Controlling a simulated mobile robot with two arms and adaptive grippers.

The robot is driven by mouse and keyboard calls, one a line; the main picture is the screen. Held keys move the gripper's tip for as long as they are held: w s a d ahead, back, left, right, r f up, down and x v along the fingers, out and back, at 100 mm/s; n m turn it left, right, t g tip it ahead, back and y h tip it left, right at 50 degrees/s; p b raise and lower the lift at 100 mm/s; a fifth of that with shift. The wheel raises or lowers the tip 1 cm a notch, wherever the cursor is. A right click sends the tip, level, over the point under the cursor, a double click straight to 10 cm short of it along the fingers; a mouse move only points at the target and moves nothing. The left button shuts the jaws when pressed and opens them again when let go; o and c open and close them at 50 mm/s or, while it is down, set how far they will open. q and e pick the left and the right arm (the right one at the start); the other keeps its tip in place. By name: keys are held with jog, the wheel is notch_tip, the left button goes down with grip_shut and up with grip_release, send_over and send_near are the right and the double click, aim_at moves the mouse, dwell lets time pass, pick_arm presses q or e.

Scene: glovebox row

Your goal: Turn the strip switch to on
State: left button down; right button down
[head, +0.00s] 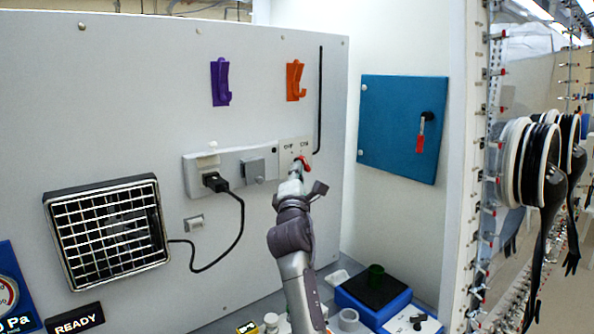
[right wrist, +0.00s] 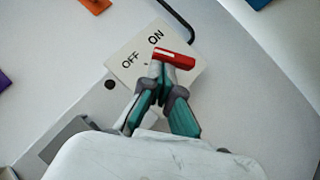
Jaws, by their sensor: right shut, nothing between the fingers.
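The strip switch has a red lever (head: 305,162) on a pale plate (head: 290,151) marked OFF and ON, at the right end of the grey power strip (head: 228,168). In the right wrist view the red lever (right wrist: 174,59) lies just beyond my fingertips, below the ON label and right of OFF. I cannot tell which label it is set to. My right gripper (right wrist: 160,82) is shut and empty, its tips at or very near the lever's left end; contact is unclear. The right gripper also shows in the head view (head: 296,173), partly covering the plate's lower part. My left gripper is out of view.
A black plug (head: 215,182) sits in the strip, its cord running to a grilled unit (head: 108,233). Purple (head: 221,82) and orange (head: 295,80) hooks hang above. A blue panel (head: 400,128) with a red-handled latch is right. A blue box (head: 373,297) stands below.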

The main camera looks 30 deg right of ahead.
jog(key=r+m+g+p, duration=0.1)
jog(key=p, duration=0.1)
jog(key=r+m+g+p, duration=0.1)
jog(key=p, duration=0.2)
jog(key=shift+d+m, duration=0.25)
jog(key=shift+m, duration=0.15)
jog(key=shift+d+f+g+p, duration=0.1)
jog(key=shift+d+g+p, duration=0.2)
jog(key=shift+p, duration=0.3)
jog(key=shift+p, duration=0.3)
